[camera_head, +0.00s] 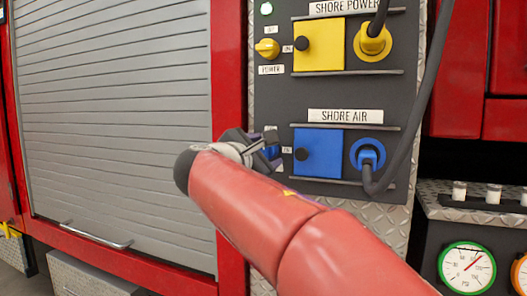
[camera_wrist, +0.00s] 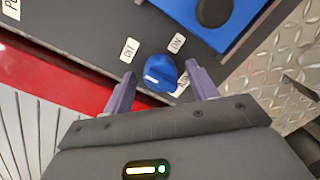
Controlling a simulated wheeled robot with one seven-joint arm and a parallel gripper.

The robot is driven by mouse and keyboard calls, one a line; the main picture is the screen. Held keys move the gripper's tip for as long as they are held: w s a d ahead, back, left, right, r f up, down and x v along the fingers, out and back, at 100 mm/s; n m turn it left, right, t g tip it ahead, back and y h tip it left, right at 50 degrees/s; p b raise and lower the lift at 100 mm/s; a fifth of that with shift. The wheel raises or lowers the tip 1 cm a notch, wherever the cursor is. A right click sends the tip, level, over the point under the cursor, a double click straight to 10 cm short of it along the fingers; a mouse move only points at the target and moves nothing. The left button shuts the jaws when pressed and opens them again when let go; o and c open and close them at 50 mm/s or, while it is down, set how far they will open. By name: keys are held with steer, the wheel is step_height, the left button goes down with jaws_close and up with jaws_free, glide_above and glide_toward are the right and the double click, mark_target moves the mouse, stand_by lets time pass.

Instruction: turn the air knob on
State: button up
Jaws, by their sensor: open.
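The blue air knob (camera_wrist: 160,73) sits on the dark panel, with an OFF label to its left and an ON label above right in the wrist view. My gripper (camera_wrist: 157,82) is open, with one purple finger on each side of the knob. Whether either finger touches the knob I cannot tell. In the head view my gripper (camera_head: 270,143) is at the left of the SHORE AIR section, and it mostly hides the knob there. A lower label beside the knob is partly covered by the right finger.
A blue square cover (camera_head: 319,152) and a blue plug with a dark hose (camera_head: 368,156) are right of my gripper. Above are a yellow power knob (camera_head: 267,49) and yellow cover (camera_head: 319,44). A grey shutter (camera_head: 115,110) fills the left. Gauges (camera_head: 467,269) sit lower right.

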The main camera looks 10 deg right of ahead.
steer(key=c, duration=1)
steer(key=m+b, duration=0.3)
steer(key=shift+f+m, duration=0.1)
steer(key=shift+m, duration=0.3)
steer(key=m+b, duration=0.3)
steer(key=m, duration=0.2)
steer(key=shift+d+y, duration=0.1)
steer(key=shift+y, duration=0.3)
steer(key=m+b, duration=0.2)
steer(key=m, duration=0.2)
steer(key=shift+m+y+b, duration=0.5)
steer(key=shift+m+b, duration=0.7)
steer(key=shift+m, duration=0.8)
steer(key=shift+o, duration=0.2)
